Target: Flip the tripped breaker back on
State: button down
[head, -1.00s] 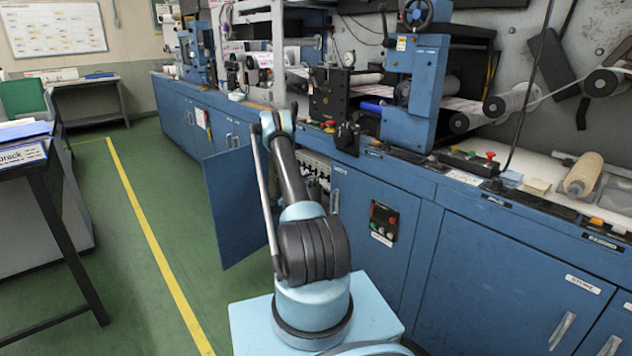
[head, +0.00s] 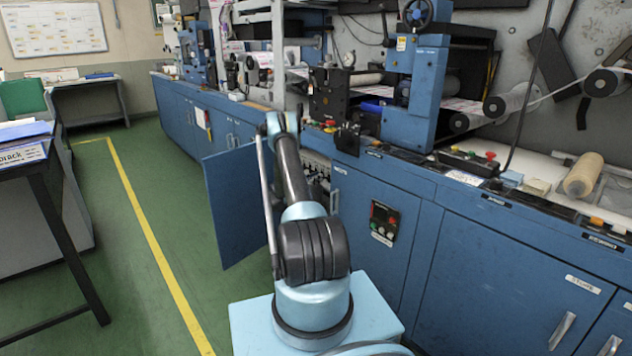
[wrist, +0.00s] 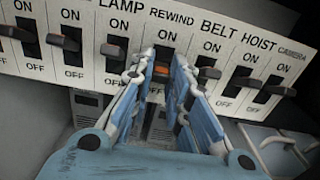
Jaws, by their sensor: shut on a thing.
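The breaker row (wrist: 209,73) fills the upper part of the wrist view, with dark levers on a white strip marked ON above and OFF below. Readable labels are LAMP, REWIND, BELT, HOIST and CAMERA. My gripper (wrist: 161,66) has its two fingers on either side of the REWIND lever (wrist: 161,72) and is shut on it. This lever has an orange-brown face, is partly hidden by the fingers, and sits a little lower than its neighbours' line. Its exact position is hard to tell. In the head view my gripper is hidden inside the cabinet.
The blue cabinet door (head: 237,205) stands open left of my arm. A small control panel (head: 384,222) is on the cabinet front to the right. Grey modules (wrist: 88,108) lie below the breaker strip. The green floor (head: 110,240) to the left is clear.

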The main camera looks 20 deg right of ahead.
jog(key=shift+r, duration=0.1)
jog(key=shift+w+d+r+g+y, duration=0.1)
jog(key=shift+r+g+y, duration=0.3)
jog(key=shift+y, duration=0.6)
jog(key=shift+w+d+r+g+y, duration=0.1)
jog(key=shift+r+g+y, duration=0.25)
jog(key=shift+y, duration=0.65)
jog(key=shift+a, duration=0.1)
jog(key=c, duration=1.5)
grip_release()
jog(key=shift+s+a, duration=0.1)
jog(key=v, duration=1.1)
jog(key=shift+s+a+r, duration=0.1)
jog(key=shift+a+r, duration=0.05)
jog(key=shift+a, duration=0.15)
